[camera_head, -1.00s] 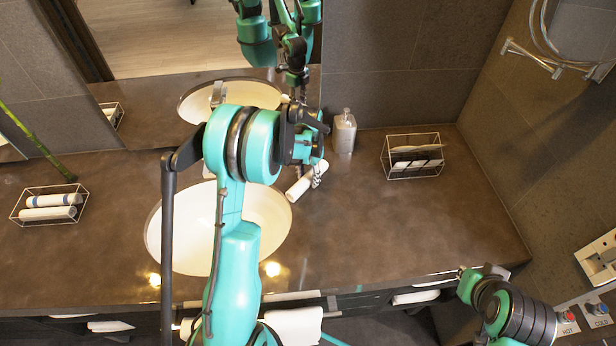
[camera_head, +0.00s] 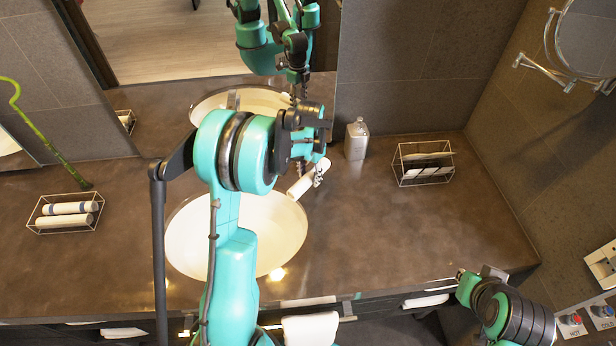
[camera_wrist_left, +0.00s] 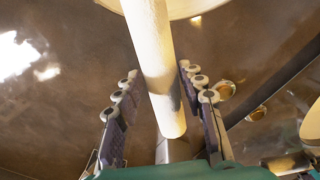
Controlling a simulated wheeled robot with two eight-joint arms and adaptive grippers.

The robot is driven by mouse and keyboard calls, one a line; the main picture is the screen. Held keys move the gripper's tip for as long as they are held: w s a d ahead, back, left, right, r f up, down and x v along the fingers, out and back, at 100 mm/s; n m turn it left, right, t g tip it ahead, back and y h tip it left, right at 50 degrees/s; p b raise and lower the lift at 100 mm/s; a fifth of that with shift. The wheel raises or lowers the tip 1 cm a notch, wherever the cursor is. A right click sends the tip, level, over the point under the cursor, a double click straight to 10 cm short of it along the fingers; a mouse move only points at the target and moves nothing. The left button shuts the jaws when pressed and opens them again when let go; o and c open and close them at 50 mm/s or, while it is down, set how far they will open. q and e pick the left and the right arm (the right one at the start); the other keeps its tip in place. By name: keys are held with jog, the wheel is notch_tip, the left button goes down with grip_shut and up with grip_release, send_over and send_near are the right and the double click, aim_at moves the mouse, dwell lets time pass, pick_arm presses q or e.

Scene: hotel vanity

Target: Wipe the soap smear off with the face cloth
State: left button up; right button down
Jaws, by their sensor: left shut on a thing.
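My left gripper (camera_head: 316,172) is shut on a white rolled cloth (camera_head: 302,186), apparently the face cloth, at the right rim of the basin. In the left wrist view the pale roll (camera_wrist_left: 152,60) runs between the two fingers of the left gripper (camera_wrist_left: 160,100), its near end toward the palm. I cannot make out a soap smear for certain; bright patches on the dark counter may be reflections, and my left arm covers part of the basin. My right arm shows at the lower right, but I cannot make out its fingers.
The white basin (camera_head: 285,232) is set in the brown counter (camera_head: 420,220). A grey soap dispenser (camera_head: 357,140) stands behind it. Wire baskets stand at right (camera_head: 424,178) and left (camera_head: 62,226), the left one holding white rolls. A white towel (camera_head: 303,330) hangs at the front.

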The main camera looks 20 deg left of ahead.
pick_arm(q)
notch_tip(320, 180, up, 2)
jog(key=shift+d+r+p, duration=0.1)
jog(key=shift+r+p, duration=0.15)
jog(key=shift+p, duration=0.35)
jog(key=shift+r, duration=0.15)
